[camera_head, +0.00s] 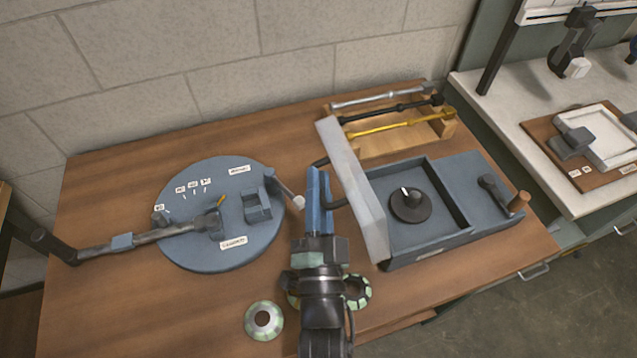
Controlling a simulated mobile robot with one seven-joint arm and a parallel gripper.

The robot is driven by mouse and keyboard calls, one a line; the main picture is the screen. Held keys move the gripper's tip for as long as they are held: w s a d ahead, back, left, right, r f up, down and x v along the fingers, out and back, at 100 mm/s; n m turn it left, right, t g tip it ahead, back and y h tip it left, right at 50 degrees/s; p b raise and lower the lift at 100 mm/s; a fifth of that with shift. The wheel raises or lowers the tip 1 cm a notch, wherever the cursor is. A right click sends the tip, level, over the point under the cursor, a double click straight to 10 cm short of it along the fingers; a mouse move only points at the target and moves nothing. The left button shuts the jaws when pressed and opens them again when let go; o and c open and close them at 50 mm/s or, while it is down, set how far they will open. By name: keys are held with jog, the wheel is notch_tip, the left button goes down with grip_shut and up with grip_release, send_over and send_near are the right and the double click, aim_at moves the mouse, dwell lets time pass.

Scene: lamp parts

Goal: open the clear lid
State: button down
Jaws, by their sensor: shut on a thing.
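The clear lid (352,180) is a frosted, see-through panel. It stands steeply raised along the left edge of the blue-grey box (447,248), so the inside of the box shows. A dark curved handle (338,203) sticks out from the lid's left side. My gripper (319,172) has blue fingers and is at this handle, left of the lid. It is shut on the handle, though the fingers hide part of the grip. Inside the box's open compartment is a black round knob (409,204) with a white mark.
A round blue-grey board (190,255) with a jointed lamp arm lies at left. A wooden rack (395,145) with several rods stands behind the lid.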

aim_at(340, 175)
jog(key=d+r+m+p, duration=0.1)
jog(key=w+d+r+m+h+p, duration=0.1)
jog(key=d+m+p, duration=0.1)
jog(key=shift+d+g+h, duration=0.1)
jog(key=shift+g+h, duration=0.2)
jog(key=shift+g, duration=0.1)
jog(key=c, duration=1.2)
grip_release()
jog(key=shift+o, duration=0.2)
jog(key=b+v, duration=0.3)
jog(key=v, duration=1)
